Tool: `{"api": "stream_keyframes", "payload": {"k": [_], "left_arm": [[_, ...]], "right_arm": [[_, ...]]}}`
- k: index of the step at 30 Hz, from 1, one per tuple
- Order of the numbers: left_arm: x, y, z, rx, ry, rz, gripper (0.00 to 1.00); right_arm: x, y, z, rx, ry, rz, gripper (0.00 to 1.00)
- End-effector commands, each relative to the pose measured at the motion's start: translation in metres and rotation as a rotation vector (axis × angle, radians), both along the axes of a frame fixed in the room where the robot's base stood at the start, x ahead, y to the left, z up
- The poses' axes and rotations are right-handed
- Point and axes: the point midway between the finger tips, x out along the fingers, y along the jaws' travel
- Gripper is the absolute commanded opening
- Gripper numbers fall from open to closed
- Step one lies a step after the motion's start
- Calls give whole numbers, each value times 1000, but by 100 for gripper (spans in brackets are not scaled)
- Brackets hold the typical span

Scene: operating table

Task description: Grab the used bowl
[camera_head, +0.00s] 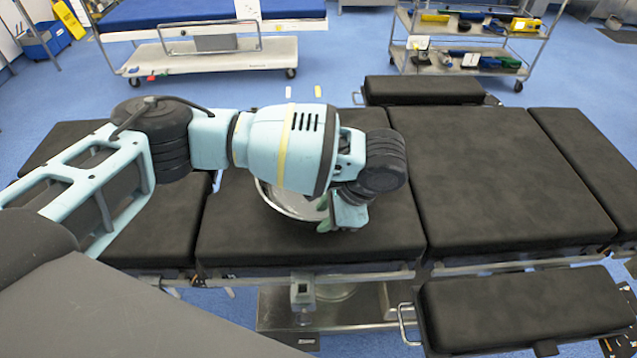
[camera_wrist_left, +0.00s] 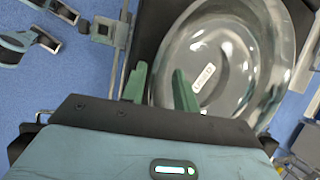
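The used bowl (camera_head: 284,203) is a round, shiny grey bowl on the black padded operating table (camera_head: 240,238). My left arm covers much of it in the head view. In the left wrist view the bowl (camera_wrist_left: 226,58) fills the upper right, with a small white label inside. My left gripper (camera_head: 323,214) is at the bowl's right side in the head view. In the left wrist view its green fingers (camera_wrist_left: 160,78) are apart, one outside the rim and one over the inside. Whether they touch the bowl I cannot tell. My right gripper is not in view.
A side pad (camera_head: 525,308) juts out at the front right, and another pad (camera_head: 424,90) stands at the back. The right table sections (camera_head: 510,180) are clear. Carts stand behind, one with tools (camera_head: 465,40).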

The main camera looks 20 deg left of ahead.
Motion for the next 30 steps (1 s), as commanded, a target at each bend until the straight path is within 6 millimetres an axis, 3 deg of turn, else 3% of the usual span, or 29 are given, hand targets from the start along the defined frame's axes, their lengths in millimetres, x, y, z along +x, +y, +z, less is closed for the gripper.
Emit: {"api": "stream_keyframes", "payload": {"k": [7,17,24,30], "left_arm": [[3,13,-33,3,1,1,30],[3,16,-40,0,-1,0,30],[3,16,-39,0,0,0,1],[3,16,-39,0,0,0,0]], "right_arm": [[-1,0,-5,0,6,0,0],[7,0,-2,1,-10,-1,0],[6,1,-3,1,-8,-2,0],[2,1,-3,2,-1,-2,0]]}}
